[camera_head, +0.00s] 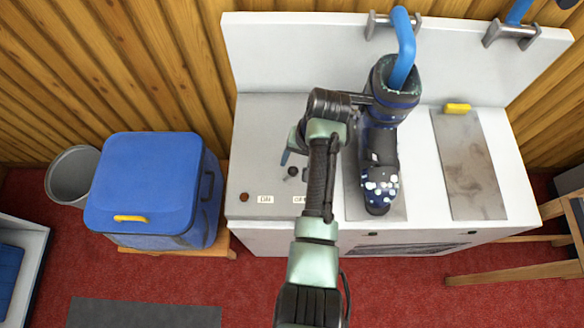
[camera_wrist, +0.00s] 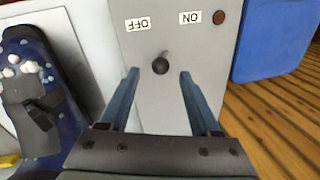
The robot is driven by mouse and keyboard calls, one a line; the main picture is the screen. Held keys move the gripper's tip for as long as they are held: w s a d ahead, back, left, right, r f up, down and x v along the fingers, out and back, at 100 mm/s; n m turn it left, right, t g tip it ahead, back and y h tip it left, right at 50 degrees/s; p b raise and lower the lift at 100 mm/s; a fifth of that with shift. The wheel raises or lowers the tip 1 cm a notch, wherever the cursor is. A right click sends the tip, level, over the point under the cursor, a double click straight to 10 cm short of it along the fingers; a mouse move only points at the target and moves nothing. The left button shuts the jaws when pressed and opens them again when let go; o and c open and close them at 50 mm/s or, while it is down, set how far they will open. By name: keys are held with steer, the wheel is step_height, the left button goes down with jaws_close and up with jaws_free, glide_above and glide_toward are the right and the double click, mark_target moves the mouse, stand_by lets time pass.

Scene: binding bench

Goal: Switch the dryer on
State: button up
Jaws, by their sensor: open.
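The dryer (camera_head: 262,120) is a white bench with a grey control panel at its left end. In the wrist view the panel (camera_wrist: 150,110) carries a dark round-ended switch lever (camera_wrist: 160,66), an OFF label (camera_wrist: 137,24) and an ON label (camera_wrist: 190,17). In the head view the lever (camera_head: 291,172) stands behind the labels. Which label it leans toward is unclear. My gripper (camera_wrist: 159,74) is open and empty above the panel, its blue fingers on either side of the lever with visible gaps. Whether the fingertips reach its depth is unclear.
A dull reddish-brown round lamp or button (camera_wrist: 219,18) sits beside ON. A dark blue boot (camera_head: 379,150) hangs on a blue pipe (camera_head: 404,45) right of my arm. A blue box (camera_head: 150,180) stands left of the dryer, by a grey bin (camera_head: 70,178).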

mark_target(294, 169)
steer(key=f, duration=0.3)
steer(key=a+f, duration=0.1)
steer(key=f, duration=0.2)
steer(key=shift+w+a, duration=0.1)
steer(key=shift+w, duration=0.05)
steer(key=shift+r, duration=0.1)
jaws_close()
stand_by(1.1)
